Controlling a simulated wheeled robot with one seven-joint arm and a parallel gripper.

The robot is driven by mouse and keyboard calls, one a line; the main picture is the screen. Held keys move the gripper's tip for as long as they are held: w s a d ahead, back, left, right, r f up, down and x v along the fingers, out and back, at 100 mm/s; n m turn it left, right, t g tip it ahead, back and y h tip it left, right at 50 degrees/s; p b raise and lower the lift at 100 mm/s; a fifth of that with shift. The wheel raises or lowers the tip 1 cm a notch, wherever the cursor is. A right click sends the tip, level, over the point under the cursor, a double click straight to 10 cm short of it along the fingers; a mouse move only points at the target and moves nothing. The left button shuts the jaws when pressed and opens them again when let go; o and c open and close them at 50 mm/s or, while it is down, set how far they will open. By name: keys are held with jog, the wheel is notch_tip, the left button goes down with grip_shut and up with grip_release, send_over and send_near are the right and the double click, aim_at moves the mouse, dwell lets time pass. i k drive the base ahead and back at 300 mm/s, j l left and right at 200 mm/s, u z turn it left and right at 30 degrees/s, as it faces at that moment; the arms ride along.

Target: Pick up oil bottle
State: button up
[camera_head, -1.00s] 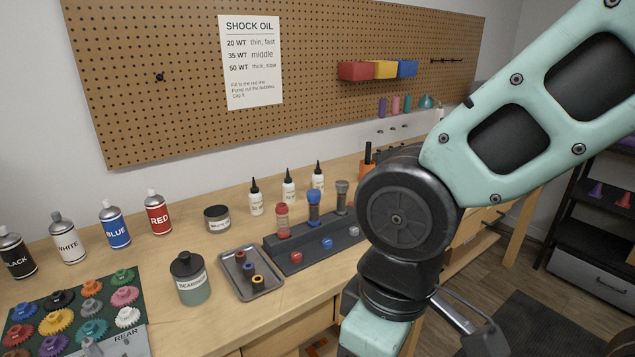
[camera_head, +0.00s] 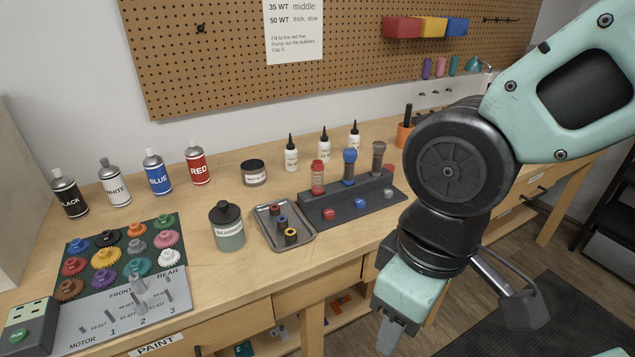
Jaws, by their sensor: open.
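Three white oil bottles with black pointed caps stand upright at the back of the bench: a left one (camera_head: 291,158), a middle one (camera_head: 324,149) and a right one (camera_head: 354,138). Their labels are too small to read. My gripper (camera_head: 390,338) hangs low in front of the bench's front edge, pointing down, well apart from the bottles. It is open, and nothing shows in it. Its lower end is close to the bottom of the picture.
A dark shock stand (camera_head: 345,207) with red, blue and grey shocks stands before the bottles. A metal tray (camera_head: 301,239), a lidded jar (camera_head: 227,228), a small dark-lidded jar (camera_head: 254,173) and spray cans (camera_head: 197,164) are left. An orange cup (camera_head: 404,135) is right.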

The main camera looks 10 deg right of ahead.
aim_at(355, 139)
jog(key=i+l+u, duration=0.2)
jog(key=l, duration=0.3)
jog(key=i+l+u, duration=0.2)
jog(key=l, duration=0.3)
jog(key=i+l+u, duration=0.2)
jog(key=l, duration=0.3)
jog(key=l+u, duration=0.2)
jog(key=l, duration=0.3)
jog(key=l+u, duration=0.2)
jog(key=l, duration=0.4)
jog(key=i+j, duration=0.4)
jog(key=i, duration=0.05)
